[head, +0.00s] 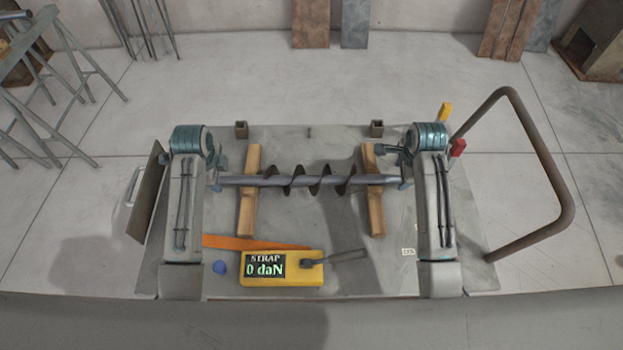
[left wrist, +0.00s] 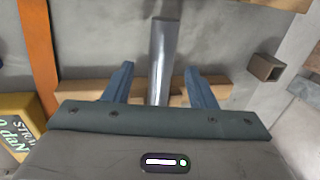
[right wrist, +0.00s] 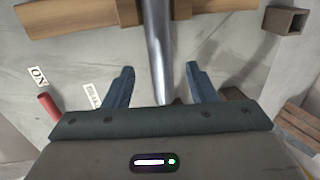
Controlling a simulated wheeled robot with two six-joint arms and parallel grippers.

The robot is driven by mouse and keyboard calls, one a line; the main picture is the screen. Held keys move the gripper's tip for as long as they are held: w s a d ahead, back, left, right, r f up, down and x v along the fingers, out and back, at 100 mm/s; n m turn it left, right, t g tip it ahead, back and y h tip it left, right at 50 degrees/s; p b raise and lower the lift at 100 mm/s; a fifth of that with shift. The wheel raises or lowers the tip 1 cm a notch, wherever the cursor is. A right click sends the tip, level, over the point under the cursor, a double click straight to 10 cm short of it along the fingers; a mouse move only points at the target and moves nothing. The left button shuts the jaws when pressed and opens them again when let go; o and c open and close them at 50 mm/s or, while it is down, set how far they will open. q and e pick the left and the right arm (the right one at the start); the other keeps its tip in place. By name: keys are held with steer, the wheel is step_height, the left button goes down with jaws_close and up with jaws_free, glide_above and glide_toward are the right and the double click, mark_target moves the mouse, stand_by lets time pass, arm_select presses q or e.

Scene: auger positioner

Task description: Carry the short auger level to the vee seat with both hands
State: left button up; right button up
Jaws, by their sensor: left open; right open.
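The short auger (head: 360,180), a grey shaft with dark spiral flights along its middle, lies level across two wooden bearers (head: 248,215) (head: 376,212). My left gripper (head: 215,176) is open at the shaft's left end. In the left wrist view the shaft (left wrist: 163,50) runs between the open fingers (left wrist: 160,88). My right gripper (head: 402,173) is open at the right end. In the right wrist view the shaft (right wrist: 156,40) lies between its spread fingers (right wrist: 161,88). I cannot make out a vee seat for certain.
Two short square tubes (head: 240,129) (head: 376,129) stand at the plate's back edge. A yellow strap gauge (head: 310,272) reading 0 daN, an orange strip (head: 250,243) and a blue knob (head: 220,267) lie in front. A bent tube handle (head: 570,205) rises at the right.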

mark_target(222, 180)
arm_select(q)
steer(key=f, duration=0.2)
steer(key=w+f, duration=0.1)
steer(key=f, duration=0.1)
steer(key=shift+f, duration=0.35)
arm_select(e)
steer(key=f, duration=0.2)
steer(key=w+f, duration=0.1)
steer(key=f, duration=0.1)
steer(key=shift+f, duration=0.35)
arm_select(q)
steer(key=shift+w, duration=0.1)
jaws_close()
arm_select(e)
jaws_close()
arm_select(q)
steer(key=shift+w+r, duration=0.1)
steer(key=shift+r, duration=0.05)
arm_select(e)
steer(key=shift+w+r, duration=0.15)
